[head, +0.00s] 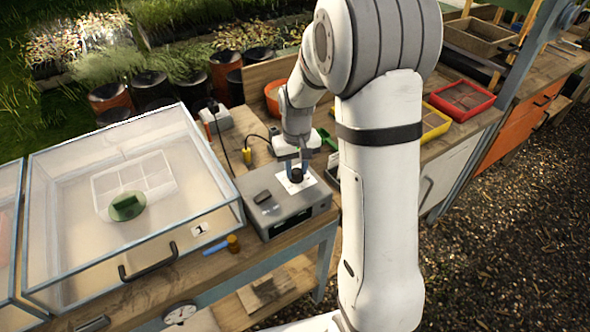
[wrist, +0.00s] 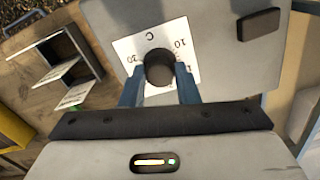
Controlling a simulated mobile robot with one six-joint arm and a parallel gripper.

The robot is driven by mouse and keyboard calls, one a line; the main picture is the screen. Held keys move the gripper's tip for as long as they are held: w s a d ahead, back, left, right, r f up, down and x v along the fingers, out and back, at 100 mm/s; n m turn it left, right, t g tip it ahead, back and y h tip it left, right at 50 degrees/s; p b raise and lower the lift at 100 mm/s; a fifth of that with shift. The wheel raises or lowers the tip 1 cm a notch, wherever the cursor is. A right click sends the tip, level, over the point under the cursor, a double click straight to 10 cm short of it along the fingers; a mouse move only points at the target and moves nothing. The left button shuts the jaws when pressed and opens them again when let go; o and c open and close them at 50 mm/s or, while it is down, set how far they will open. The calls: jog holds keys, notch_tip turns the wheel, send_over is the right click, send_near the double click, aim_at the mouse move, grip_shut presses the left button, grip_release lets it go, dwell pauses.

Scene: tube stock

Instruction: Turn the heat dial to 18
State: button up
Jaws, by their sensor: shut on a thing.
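The heat dial (wrist: 159,68) is a dark round knob on a white scale card (wrist: 186,52) marked C, with 10 and 30 among its numbers. The card lies on top of a grey control box (head: 290,212). In the wrist view my gripper (wrist: 160,82) has its two blue fingers on either side of the dial, shut on it. In the head view my gripper (head: 291,172) reaches down onto the dial (head: 296,175) from above. The dial's pointer and exact setting cannot be made out.
A dark block (wrist: 258,24) sits on the box beside the card; it also shows in the head view (head: 262,197). A clear-lidded case (head: 75,235) with a black handle stands to the left. Yellow (head: 436,122) and red (head: 462,100) trays stand to the right.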

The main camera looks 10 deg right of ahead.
aim_at(297, 171)
jog(key=shift+n, duration=0.8)
jog(key=o, duration=1)
jog(key=shift+c, duration=0.2)
notch_tip(297, 171, up, 8)
jog(key=shift+f+b, duration=0.1)
jog(key=shift+b, duration=0.35)
jog(key=shift+s, duration=0.1)
jog(key=s+r+m+t, duration=0.1)
jog(key=s+r, duration=0.1)
jog(key=s, duration=0.8)
jog(key=s+r+m+t, duration=0.1)
jog(key=s+r+t, duration=0.1)
jog(key=s, duration=0.9)
jog(key=shift+s+r, duration=0.25)
jog(key=shift+r, duration=0.45)
